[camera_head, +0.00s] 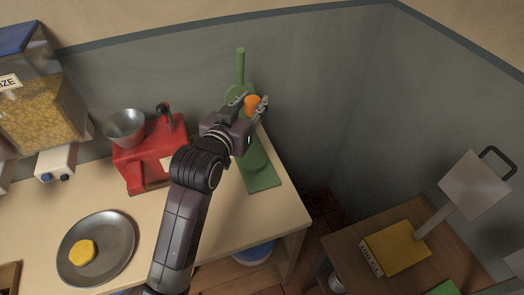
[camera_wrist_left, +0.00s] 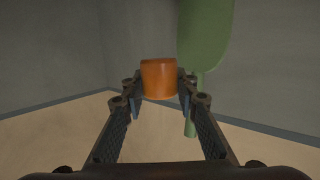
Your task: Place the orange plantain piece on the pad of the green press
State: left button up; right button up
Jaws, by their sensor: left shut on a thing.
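The orange plantain piece (camera_head: 252,103) is a short orange cylinder between the fingertips of my left gripper (camera_head: 254,101). In the left wrist view, the piece (camera_wrist_left: 159,78) sits between the two fingers of the gripper (camera_wrist_left: 160,85), which is shut on it. The green press (camera_head: 262,176) stands at the right end of the counter, its handle upright at the back. The gripper and piece appear over the upper part of the press. The arm hides part of the press, and its pad is hard to make out. Part of the press (camera_wrist_left: 204,40) shows behind the piece in the wrist view. My right gripper is not in view.
A red machine (camera_head: 150,160) with a metal funnel stands left of the arm. A round pan (camera_head: 113,270) with a yellow piece (camera_head: 82,252) lies at the front left. A grain dispenser (camera_head: 45,115) is at the far left. A lower table (camera_head: 345,250) with a yellow device (camera_head: 395,248) stands right.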

pick_arm(q)
notch_tip(320, 180, down, 8)
jog(key=r, duration=0.1)
send_over(254, 159)
notch_tip(254, 159, down, 6)
jog(key=shift+w+r, duration=0.1)
jog(key=shift+r, duration=0.05)
jog(key=shift+f, duration=0.6)
notch_tip(254, 159, down, 4)
jog(key=shift+f, duration=0.1)
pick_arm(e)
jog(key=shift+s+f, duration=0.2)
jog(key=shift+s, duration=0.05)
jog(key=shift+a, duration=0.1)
pick_arm(q)
jog(key=o, duration=1.1)
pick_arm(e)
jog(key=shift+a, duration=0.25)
